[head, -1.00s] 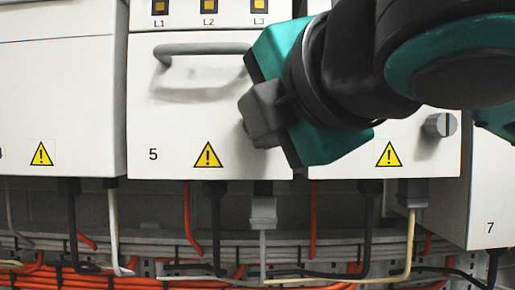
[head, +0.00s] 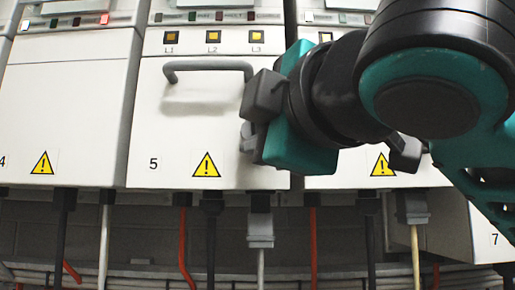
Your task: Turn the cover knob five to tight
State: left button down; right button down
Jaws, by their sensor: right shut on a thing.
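Cover five is the white panel (head: 170,130) with the number 5, a warning triangle and a grey bar handle (head: 208,66) near its top. Its grey knob (head: 246,140) is at the lower right of the panel and shows only in part; the fingers and the teal gripper body hide the rest, so I cannot read its mark. My right gripper (head: 251,128) reaches in from the right and is shut on this knob, with one dark finger block above it. My left gripper is not in view.
Lamps L1, L2 and L3 (head: 213,37) sit above the handle. Cover four (head: 70,110) is on the left, and the neighbouring cover (head: 335,172) on the right is largely behind my arm. Cables and a grey plug (head: 260,230) hang below.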

dwell(0.4)
jog(key=c, duration=0.8)
grip_release()
